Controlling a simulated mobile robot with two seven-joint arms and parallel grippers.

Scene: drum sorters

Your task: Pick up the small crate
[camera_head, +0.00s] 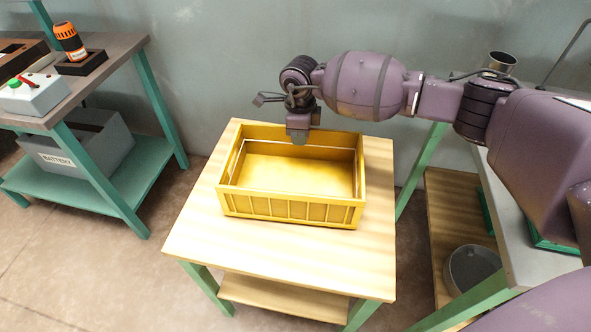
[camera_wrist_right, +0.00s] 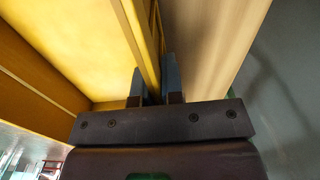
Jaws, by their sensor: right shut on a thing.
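The small yellow crate (camera_head: 290,207) sits upright and empty on a light wooden table with green legs. My right gripper (camera_head: 298,138) is at the crate's far wall, coming from above. In the right wrist view the two fingers (camera_wrist_right: 158,88) straddle the yellow crate wall (camera_wrist_right: 143,45), one inside the crate and one outside over the wood, and are shut on it. The fingertips are hidden behind the wall in the head view. My left gripper is not in view.
The wooden table top (camera_head: 270,255) has bare room in front of the crate. A metal bucket (camera_head: 472,268) stands at right.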

